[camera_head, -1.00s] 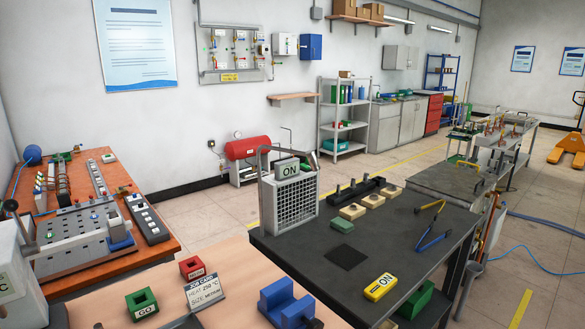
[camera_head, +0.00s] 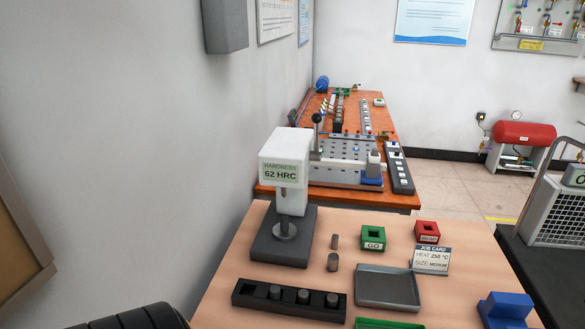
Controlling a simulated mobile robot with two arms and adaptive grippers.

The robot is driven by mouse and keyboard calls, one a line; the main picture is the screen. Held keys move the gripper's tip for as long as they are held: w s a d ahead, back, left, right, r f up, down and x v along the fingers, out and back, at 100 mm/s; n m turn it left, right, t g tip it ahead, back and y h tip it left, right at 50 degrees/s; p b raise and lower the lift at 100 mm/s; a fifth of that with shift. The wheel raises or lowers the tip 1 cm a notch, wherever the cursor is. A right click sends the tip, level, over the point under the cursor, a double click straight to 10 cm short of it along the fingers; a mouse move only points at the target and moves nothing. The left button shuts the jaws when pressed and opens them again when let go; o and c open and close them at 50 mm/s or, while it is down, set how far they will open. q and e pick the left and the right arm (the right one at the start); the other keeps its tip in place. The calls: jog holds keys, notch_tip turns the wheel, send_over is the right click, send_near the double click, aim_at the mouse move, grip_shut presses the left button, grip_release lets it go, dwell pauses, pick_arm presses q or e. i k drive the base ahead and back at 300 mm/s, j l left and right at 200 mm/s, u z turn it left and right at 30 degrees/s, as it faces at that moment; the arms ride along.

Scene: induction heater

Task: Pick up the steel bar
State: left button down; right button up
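Short grey steel cylinders show on the light wooden bench. One cylinder (camera_head: 333,262) stands right of the hardness tester, and a thinner one (camera_head: 335,241) stands just behind it. A black rack (camera_head: 250,301) near the front edge holds several more short grey cylinders (camera_head: 303,296). I cannot tell which of these is the steel bar. The job card (camera_head: 432,259) reads heat 250 °C, size medium. Neither of my grippers can be made out in this view.
The hardness tester (camera_head: 285,195) reads 62 HRC. A grey tray (camera_head: 388,288), a green GO block (camera_head: 373,238), a red block (camera_head: 427,232) and a blue block (camera_head: 505,311) sit on the bench. A dark ribbed shape (camera_head: 135,318) is cut off at lower left.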

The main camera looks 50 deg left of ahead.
aim_at(284, 218)
jog(key=u, duration=1.65)
jog(key=k+l+z, duration=0.1)
jog(key=l+z, duration=0.3)
jog(key=l, duration=0.6)
jog(key=l+z, duration=0.45)
jog(key=l, duration=0.55)
